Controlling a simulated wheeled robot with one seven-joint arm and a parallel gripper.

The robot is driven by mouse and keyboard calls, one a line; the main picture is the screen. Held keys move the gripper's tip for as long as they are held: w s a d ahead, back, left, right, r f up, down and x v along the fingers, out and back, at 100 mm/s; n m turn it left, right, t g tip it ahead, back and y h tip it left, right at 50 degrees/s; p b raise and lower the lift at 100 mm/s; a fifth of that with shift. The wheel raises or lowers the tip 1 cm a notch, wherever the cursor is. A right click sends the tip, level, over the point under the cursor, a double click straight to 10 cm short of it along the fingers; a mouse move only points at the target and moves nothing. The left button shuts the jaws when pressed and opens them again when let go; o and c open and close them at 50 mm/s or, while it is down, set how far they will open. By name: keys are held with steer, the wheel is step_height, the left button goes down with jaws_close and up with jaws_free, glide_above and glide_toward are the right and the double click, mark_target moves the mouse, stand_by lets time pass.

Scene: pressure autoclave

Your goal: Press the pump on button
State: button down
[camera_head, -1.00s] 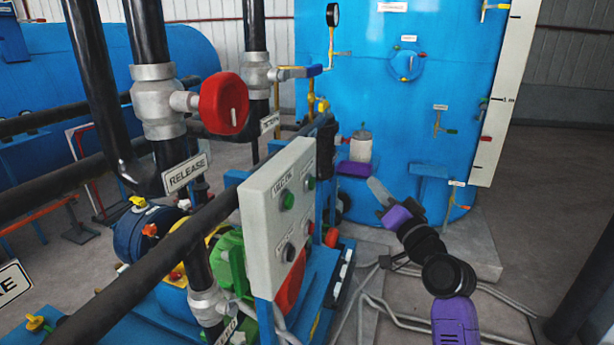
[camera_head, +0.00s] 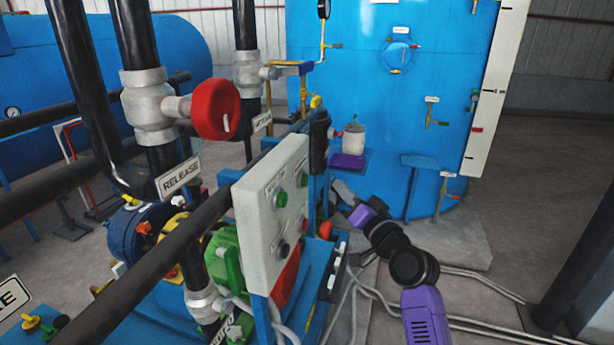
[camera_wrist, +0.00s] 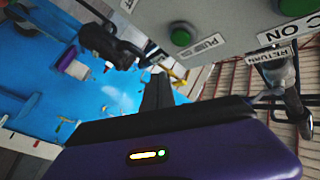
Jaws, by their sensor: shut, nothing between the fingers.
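The farther green button (camera_head: 303,179) has a label that looks like PUMP ON; in the wrist view, this green button (camera_wrist: 181,35) is at the top centre. The nearer green button (camera_head: 280,199) is beside it; its label in the wrist view ends in "C ON" (camera_wrist: 280,31). My gripper (camera_head: 340,188) is shut and empty, right of the panel's far edge, apart from the buttons. Its dark fingers (camera_wrist: 158,90) point up in the wrist view.
A thick black pipe (camera_head: 130,270) runs diagonally left of the panel. A red-handled valve (camera_head: 215,108) stands above it. A blue tank (camera_head: 390,110) with a small purple shelf (camera_head: 348,161) is behind my gripper. The floor at right (camera_head: 530,220) is mostly clear.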

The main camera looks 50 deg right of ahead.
mark_target(305, 180)
steer(key=shift+w+a+p, duration=0.3)
steer(key=shift+w, duration=0.5)
steer(key=shift+w+a+p, duration=0.25)
steer(key=shift+w+p, duration=0.1)
steer(key=shift+w, duration=0.4)
steer(key=shift+w+a+p, duration=0.3)
steer(key=shift+w, duration=0.5)
steer(key=shift+w, duration=0.15)
steer(key=shift+w+a, duration=0.15)
steer(key=shift+w, duration=0.1)
